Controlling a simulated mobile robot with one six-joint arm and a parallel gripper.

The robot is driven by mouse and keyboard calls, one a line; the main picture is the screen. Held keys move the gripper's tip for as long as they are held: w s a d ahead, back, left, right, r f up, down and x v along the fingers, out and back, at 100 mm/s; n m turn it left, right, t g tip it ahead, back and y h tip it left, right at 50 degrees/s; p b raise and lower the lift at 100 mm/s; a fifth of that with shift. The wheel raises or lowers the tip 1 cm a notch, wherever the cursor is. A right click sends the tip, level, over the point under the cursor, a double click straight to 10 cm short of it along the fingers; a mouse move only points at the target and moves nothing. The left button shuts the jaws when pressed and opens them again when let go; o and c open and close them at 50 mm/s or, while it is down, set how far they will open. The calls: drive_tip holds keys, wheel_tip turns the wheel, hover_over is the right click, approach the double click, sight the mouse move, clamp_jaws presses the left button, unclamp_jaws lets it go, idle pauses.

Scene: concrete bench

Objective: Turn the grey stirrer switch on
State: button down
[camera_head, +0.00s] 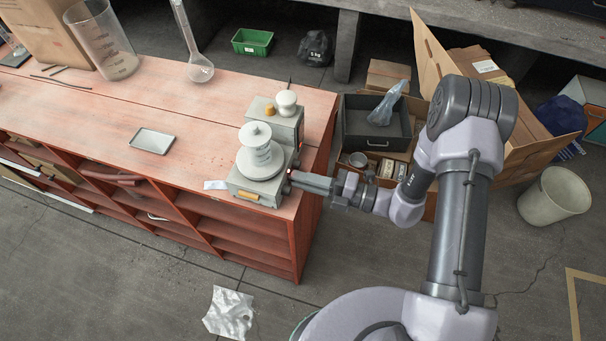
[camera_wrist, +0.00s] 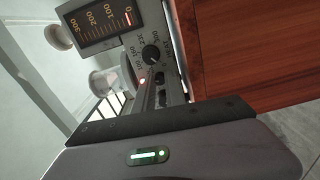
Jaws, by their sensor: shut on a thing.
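My gripper (camera_head: 291,177) reaches in from the right and meets the stirrer's right-hand face. It is shut on a small part there, apparently the switch, mostly hidden by the fingers. I cannot tell the switch's position.
A second grey box (camera_head: 287,124) with a white knob and a yellow knob stands just behind the stirrer. A small metal tray (camera_head: 152,141) lies to the left, and a beaker (camera_head: 103,45) stands farther back. Cartons and a dark drawer (camera_head: 373,125) sit right of the bench.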

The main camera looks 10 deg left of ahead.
drive_tip(key=shift+m, duration=0.4)
drive_tip(key=c, duration=1.4)
unclamp_jaws()
drive_tip(key=d+p, duration=0.1)
drive_tip(key=d, duration=0.4)
drive_tip(key=s+d+p, duration=0.1)
drive_tip(key=d, duration=0.5)
drive_tip(key=d+p, duration=0.1)
drive_tip(key=d, duration=0.5)
drive_tip(key=shift+s+d, duration=0.2)
